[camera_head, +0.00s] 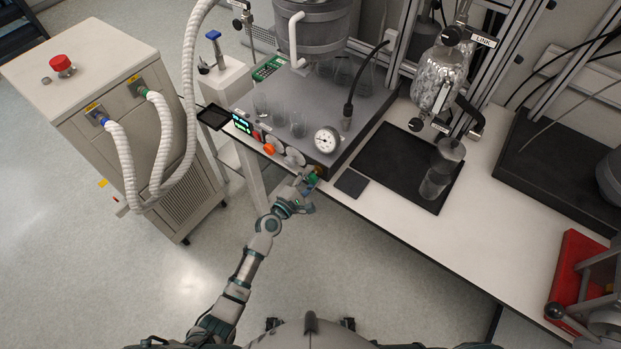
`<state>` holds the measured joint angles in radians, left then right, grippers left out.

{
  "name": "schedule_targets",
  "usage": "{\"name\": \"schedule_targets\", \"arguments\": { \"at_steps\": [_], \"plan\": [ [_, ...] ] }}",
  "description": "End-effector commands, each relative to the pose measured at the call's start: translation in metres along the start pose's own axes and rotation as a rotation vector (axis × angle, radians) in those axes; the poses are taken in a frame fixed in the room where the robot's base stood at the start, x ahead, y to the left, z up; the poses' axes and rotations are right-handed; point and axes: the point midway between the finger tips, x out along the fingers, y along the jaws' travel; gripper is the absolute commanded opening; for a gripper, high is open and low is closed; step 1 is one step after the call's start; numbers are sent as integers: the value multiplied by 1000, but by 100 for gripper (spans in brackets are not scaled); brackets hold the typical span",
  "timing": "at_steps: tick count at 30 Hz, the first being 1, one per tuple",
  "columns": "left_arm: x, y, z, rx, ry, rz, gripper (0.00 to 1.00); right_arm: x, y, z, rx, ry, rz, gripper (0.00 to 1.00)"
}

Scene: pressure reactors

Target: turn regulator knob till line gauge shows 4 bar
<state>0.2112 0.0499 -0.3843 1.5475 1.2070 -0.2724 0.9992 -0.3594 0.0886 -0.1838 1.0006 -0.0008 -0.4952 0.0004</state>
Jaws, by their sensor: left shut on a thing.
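The round white line gauge (327,139) stands at the front right corner of the reactor base; its needle is too small to read. My left gripper (307,183) reaches the right end of the base's front panel. My right gripper is out of view.
The front panel also has an orange knob (270,149) and a pale knob (295,157) left of my gripper. Glass beakers (298,125) stand on the base (365,112). A black tray (380,165) lies to the right. A chiller with white hoses (120,150) stands left.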

Motion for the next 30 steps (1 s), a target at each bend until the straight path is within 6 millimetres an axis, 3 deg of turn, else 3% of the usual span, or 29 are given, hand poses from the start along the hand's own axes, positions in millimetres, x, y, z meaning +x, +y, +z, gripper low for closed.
{"name": "schedule_targets", "arguments": {
  "at_steps": [9, 18, 30],
  "plan": [
    [-1, -6, 0, 301, -4, -10, 10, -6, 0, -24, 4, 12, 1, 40],
    [-1, -6, 0, 552, -5, -13, 10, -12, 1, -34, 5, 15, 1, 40],
    [-1, -8, 0, 734, -6, -17, 10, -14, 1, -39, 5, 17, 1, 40]
  ]
}}
